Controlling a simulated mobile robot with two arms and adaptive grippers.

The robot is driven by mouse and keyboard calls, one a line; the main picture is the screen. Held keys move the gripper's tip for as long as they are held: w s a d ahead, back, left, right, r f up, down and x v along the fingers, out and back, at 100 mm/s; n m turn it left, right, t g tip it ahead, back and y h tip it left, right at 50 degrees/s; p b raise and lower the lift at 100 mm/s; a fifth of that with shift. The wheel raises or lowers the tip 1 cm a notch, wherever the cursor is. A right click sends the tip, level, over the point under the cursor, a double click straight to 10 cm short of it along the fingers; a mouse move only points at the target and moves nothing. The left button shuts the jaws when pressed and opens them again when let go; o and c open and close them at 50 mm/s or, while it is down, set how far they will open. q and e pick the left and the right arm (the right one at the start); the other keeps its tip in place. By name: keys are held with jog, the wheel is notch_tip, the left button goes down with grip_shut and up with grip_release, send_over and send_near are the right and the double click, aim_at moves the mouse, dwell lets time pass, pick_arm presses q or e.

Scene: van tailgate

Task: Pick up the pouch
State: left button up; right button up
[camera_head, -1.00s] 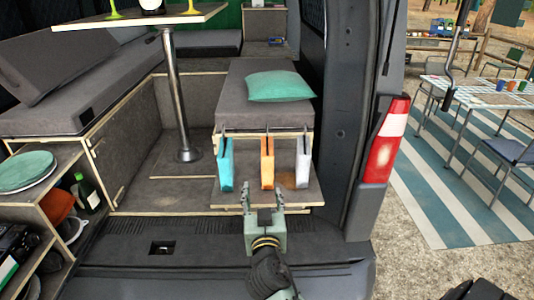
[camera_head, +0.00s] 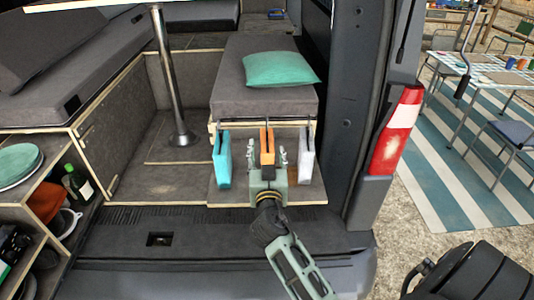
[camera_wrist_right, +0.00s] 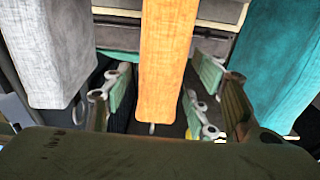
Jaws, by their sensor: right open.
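Three slim pouches hang in a row under the front edge of the grey bench: a teal one (camera_head: 222,158), an orange one (camera_head: 267,146) and a pale grey-white one (camera_head: 306,156). My right gripper (camera_head: 267,158) is open at the orange pouch, one finger on each side of it. In the right wrist view the orange pouch (camera_wrist_right: 168,60) hangs between the open fingers, with visible gaps on both sides. The white pouch (camera_wrist_right: 50,50) is to its left and the teal pouch (camera_wrist_right: 275,60) to its right there. My left gripper is not in view.
A green cushion (camera_head: 281,69) lies on the bench (camera_head: 235,92). A wooden board (camera_head: 235,190) extends below the pouches. A table post (camera_head: 170,75) and a shelf with dishes and bottle (camera_head: 78,183) stand left. The van's pillar and tail light (camera_head: 396,130) bound the right.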

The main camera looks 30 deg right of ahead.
jog(key=x, duration=0.3)
jog(key=shift+d+p, duration=0.1)
jog(key=shift+p, duration=0.3)
jog(key=shift+w, duration=0.1)
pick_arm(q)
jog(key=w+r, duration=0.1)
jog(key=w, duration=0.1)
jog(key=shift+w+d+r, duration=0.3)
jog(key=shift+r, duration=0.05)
pick_arm(e)
jog(key=c, duration=0.5)
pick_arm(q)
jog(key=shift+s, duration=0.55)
pick_arm(e)
grip_shut()
